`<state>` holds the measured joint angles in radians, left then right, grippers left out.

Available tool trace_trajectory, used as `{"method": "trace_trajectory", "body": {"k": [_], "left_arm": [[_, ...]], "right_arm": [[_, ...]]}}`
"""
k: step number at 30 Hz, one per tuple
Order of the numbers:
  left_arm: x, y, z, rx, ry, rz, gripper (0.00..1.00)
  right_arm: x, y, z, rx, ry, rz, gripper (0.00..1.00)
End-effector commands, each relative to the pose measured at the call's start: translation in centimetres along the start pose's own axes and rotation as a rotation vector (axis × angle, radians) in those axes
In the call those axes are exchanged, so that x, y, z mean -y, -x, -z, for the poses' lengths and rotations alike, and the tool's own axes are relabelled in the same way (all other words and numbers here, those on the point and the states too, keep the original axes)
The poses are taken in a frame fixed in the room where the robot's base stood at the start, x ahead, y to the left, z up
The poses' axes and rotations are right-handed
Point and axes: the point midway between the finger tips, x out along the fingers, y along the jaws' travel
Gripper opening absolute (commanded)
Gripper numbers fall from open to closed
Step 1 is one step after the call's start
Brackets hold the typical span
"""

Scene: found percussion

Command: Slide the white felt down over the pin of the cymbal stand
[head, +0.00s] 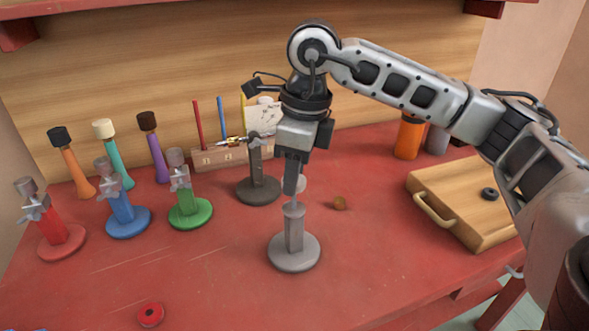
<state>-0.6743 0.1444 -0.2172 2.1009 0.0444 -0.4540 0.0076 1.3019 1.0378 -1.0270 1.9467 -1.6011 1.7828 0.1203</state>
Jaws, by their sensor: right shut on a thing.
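The grey cymbal stand (294,252) stands upright on the red bench near the middle, with a round base, a square post and a thin pin on top. My right gripper (292,187) points straight down just above this pin and is shut. A pale rounded edge, which looks like the white felt (302,184), shows at the right of the fingertips. The fingers hide most of it, and I cannot tell whether the pin tip is inside its hole. My left gripper is out of view.
Red (62,235), blue (128,220), green (190,211) and dark (258,188) stands are on the left and behind. A red ring (151,314) lies in front, a small brown piece (340,203) right of the grey stand. A wooden case (460,205) bearing a black ring (489,194) is right.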

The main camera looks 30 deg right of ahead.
Motion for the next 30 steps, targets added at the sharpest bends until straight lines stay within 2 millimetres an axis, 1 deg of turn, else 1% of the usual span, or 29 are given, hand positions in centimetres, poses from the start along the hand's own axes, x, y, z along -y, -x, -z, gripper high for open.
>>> {"method": "trace_trajectory", "body": {"k": [17, 30], "left_arm": [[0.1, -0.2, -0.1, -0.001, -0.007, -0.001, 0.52], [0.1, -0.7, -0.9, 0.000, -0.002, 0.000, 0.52]], "right_arm": [[0.0, 0.0, 0.0, 0.000, 0.000, 0.000, 0.13], [0.0, -1.1, 0.1, 0.000, 0.000, 0.000, 0.13]]}}
